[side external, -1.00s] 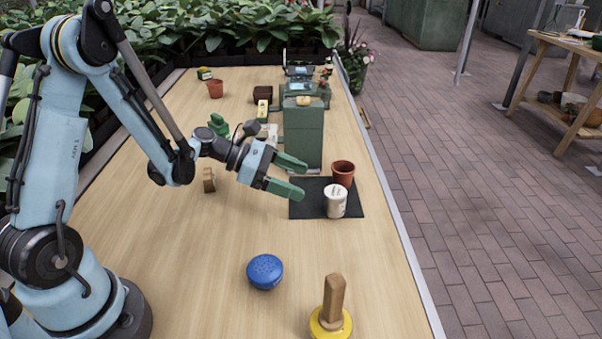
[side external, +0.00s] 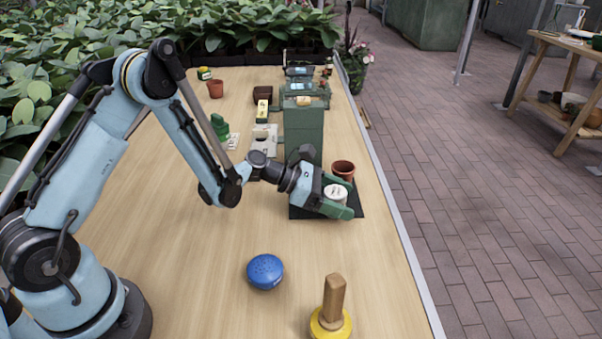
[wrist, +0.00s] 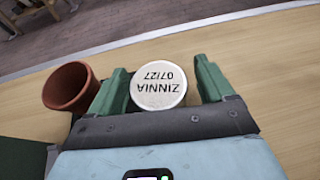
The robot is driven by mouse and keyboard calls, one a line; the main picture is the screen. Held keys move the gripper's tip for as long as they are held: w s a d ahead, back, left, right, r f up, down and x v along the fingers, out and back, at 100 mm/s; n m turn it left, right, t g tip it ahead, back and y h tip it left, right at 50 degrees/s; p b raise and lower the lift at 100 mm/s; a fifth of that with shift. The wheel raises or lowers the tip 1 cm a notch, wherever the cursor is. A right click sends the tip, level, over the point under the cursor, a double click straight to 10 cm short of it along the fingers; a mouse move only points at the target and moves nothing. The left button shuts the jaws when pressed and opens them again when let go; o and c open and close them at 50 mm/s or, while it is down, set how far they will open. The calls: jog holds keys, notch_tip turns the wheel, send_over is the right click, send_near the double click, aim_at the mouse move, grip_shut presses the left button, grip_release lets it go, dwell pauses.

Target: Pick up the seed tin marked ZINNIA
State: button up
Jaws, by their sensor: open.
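The seed tin (wrist: 159,88) is a white cylinder. Its lid reads ZINNIA 07/27, upside down in the wrist view. It stands upright on a dark mat (side external: 297,212) in the side view, where its lid (side external: 335,192) shows and its lower part is hidden by my gripper. My gripper (side external: 340,198) is open and low over the mat. In the wrist view its two green fingers (wrist: 160,86) are on either side of the tin, with a small gap on the right; whether the left finger touches cannot be told.
A terracotta pot (wrist: 71,88) stands close beside the left finger in the wrist view; it also shows in the side view (side external: 343,169). A tall green box (side external: 303,130) stands behind my gripper. A blue round object (side external: 265,271) and a yellow-based wooden-handled tool (side external: 332,312) stand nearer.

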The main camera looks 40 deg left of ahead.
jog(key=shift+w+d+f, duration=0.15)
jog(key=shift+w+d, duration=0.05)
jog(key=shift+d, duration=0.05)
jog(key=shift+c, duration=0.3)
jog(key=c, duration=1)
